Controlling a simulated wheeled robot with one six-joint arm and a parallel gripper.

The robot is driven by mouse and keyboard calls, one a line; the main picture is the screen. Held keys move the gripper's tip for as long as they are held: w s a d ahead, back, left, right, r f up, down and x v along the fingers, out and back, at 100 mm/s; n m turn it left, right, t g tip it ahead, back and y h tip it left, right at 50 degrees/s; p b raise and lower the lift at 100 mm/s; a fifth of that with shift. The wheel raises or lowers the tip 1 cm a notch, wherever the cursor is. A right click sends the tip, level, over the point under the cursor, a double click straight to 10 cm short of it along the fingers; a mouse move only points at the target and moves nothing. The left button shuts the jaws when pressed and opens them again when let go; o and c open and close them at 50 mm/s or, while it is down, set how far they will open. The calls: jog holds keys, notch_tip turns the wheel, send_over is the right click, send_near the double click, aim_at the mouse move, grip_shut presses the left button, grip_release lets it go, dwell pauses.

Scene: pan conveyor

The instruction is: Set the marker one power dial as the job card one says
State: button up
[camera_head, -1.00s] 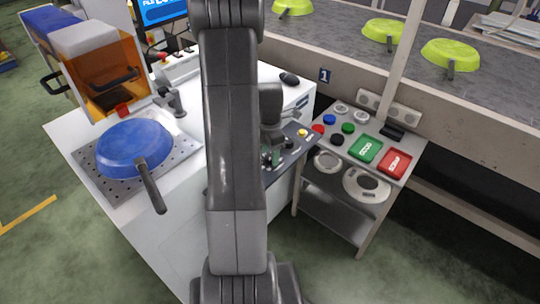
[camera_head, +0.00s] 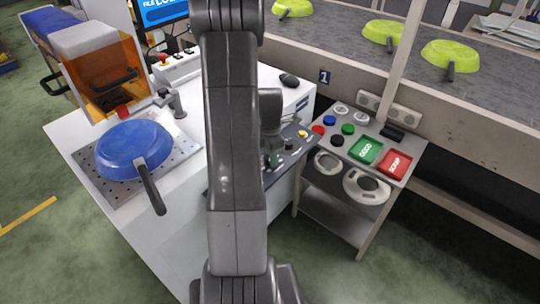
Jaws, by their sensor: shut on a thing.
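The marker one bench is white, with an orange-windowed marking head (camera_head: 103,75) at its left. A dark control panel (camera_head: 298,147) lies along the bench's right edge, with a yellow button (camera_head: 303,134) and small dark knobs. My gripper (camera_head: 272,158) points down at the panel's near-left part and is shut on what looks like the power dial, which it and my arm mostly hide. The dial's scale and setting cannot be read. No job card can be made out. A blue screen (camera_head: 163,11) with partly cut-off white text stands behind.
A blue pan (camera_head: 134,149) sits on the perforated plate (camera_head: 186,150). A side table (camera_head: 330,216) at right holds coloured discs, a green tray (camera_head: 364,151) and a red tray (camera_head: 394,164). Yellow-green pans (camera_head: 449,55) lie on the conveyor (camera_head: 504,88) behind.

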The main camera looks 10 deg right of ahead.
jog(key=shift+m, duration=0.3)
jog(key=m, duration=0.6)
jog(key=shift+m, duration=0.3)
jog(key=m, duration=1)
jog(key=shift+m, duration=0.4)
jog(key=m, duration=0.3)
jog(key=shift+m, duration=0.3)
jog(key=m, duration=0.6)
jog(key=shift+m+b, duration=0.3)
jog(key=o, duration=1)
jog(key=shift+c, duration=0.2)
